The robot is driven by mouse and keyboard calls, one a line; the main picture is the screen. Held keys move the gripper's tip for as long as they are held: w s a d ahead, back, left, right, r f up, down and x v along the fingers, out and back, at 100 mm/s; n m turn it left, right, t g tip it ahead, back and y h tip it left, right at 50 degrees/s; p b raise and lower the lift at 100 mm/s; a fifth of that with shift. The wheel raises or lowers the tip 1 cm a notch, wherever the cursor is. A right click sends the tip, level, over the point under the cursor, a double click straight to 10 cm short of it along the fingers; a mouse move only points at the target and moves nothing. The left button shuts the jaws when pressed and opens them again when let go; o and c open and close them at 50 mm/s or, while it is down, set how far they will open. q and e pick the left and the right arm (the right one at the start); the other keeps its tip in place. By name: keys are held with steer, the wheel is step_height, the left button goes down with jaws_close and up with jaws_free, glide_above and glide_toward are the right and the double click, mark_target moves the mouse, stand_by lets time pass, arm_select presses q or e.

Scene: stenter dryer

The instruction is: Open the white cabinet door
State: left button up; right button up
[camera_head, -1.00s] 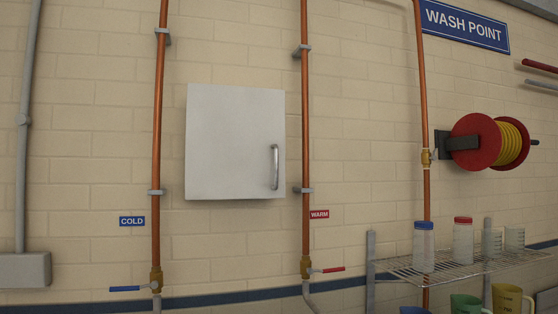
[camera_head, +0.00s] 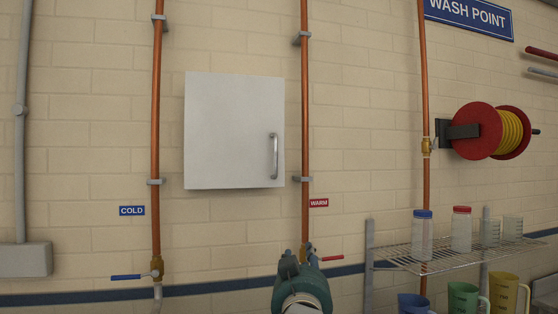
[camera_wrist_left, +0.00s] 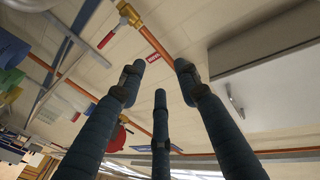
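The white cabinet (camera_head: 230,120) hangs on the brick wall between two copper pipes, with its door shut. Its silver vertical handle (camera_head: 274,155) is at the lower right of the door. My left gripper (camera_head: 298,256) is in view at the bottom, below and a little right of the handle, apart from the cabinet. In the left wrist view the gripper (camera_wrist_left: 158,78) has its three fingers spread and empty. The cabinet (camera_wrist_left: 275,70) and its handle (camera_wrist_left: 235,101) show right of the fingers there. My right gripper is not in view.
A copper pipe (camera_head: 305,110) runs close right of the cabinet, with the red warm valve lever (camera_head: 331,258) near my gripper. The cold pipe (camera_head: 156,100) is left. A wire shelf (camera_head: 450,257) with jars and a red hose reel (camera_head: 478,131) are further right.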

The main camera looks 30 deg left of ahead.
arm_select(q)
steer(key=s+a+r+n+t+y, duration=0.1)
steer(key=s+r+n+y, duration=0.1)
steer(key=r, duration=0.7)
steer(key=s+a+r+n+y, duration=0.1)
steer(key=s+r+y, duration=0.1)
steer(key=r, duration=0.7)
steer(key=p+x, duration=0.5)
steer(key=x, duration=0.6)
steer(key=shift+s+r+p, duration=0.25)
steer(key=shift+r+p, duration=0.05)
steer(key=shift+r, duration=0.1)
steer(key=shift+a, duration=0.1)
jaws_close()
